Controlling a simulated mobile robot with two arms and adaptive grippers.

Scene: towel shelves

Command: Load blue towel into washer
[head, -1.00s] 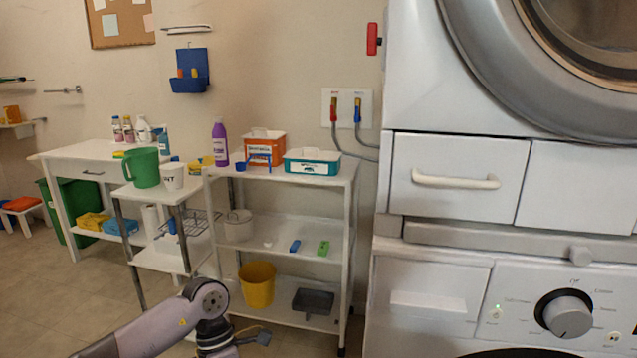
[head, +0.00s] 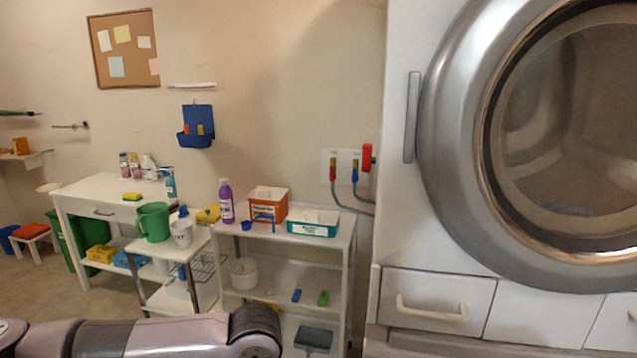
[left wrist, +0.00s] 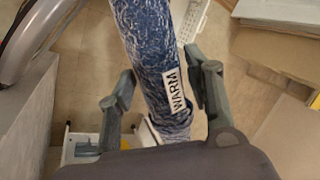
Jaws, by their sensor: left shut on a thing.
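A blue and white patterned towel (left wrist: 150,60), rolled or bunched long, carries a white label reading "WARM". My left gripper (left wrist: 160,72) is shut on it, one finger on each side. The towel runs out of the top of the left wrist view, so its far end is hidden. The upper machine's round grey door ring (head: 447,150) with dark glass fills the right of the head view; the door looks closed. My left gripper and the towel are outside the head view. My right gripper is in neither view.
A white shelf cart (head: 345,262) with a purple bottle (head: 226,200) and boxes stands left of the machine. Red and blue taps with hoses (head: 345,195) sit on the wall between them. In the left wrist view, cardboard-coloured panels (left wrist: 270,50) lie at the right.

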